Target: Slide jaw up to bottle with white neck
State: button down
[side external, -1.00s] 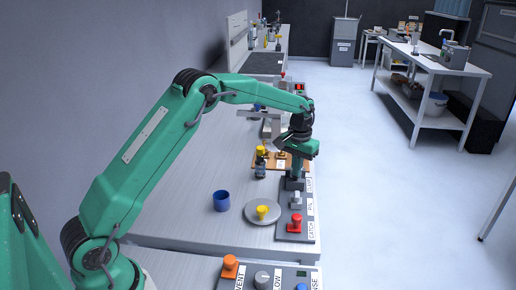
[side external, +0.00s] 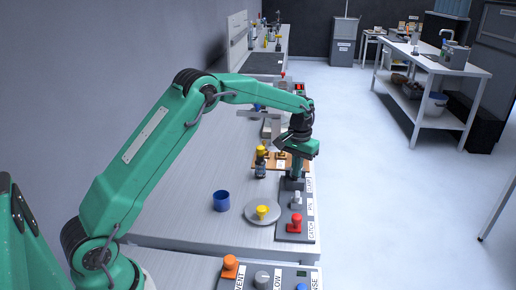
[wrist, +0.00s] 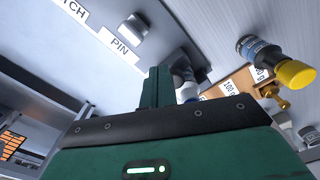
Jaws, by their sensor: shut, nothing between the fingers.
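My gripper (side external: 295,172) points down over the far end of a dark panel (side external: 285,221) marked CATCH, PIN and CLAMP; its fingers are shut and empty. In the wrist view the closed fingers (wrist: 164,78) stand beside a grey part with a white and blue end (wrist: 184,80), partly hidden by them; I cannot tell whether they touch it. A small dark bottle with a yellow cap (side external: 261,163) stands left of the gripper and apart from it. I cannot clearly pick out the jaw.
The panel carries a grey knob (side external: 296,201) and a red knob (side external: 294,223). An orange board (side external: 297,162) with weight labels and brass weights lies beyond the bottle. A blue cup (side external: 221,200) and a grey disc (side external: 255,219) with a yellow piece stand nearer. Bare bench lies left of the bottle.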

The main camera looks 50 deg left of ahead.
jog(key=shift+f, duration=0.5)
jog(key=shift+f, duration=1)
jog(key=shift+w+a, duration=0.2)
jog(key=shift+w, duration=0.05)
dwell(0.8)
jog(key=shift+s+d, duration=0.4)
jog(key=shift+s, duration=0.05)
jog(key=shift+r, duration=0.15)
dwell(0.4)
notch_tip(320, 180, up, 7)
dwell(1.0)
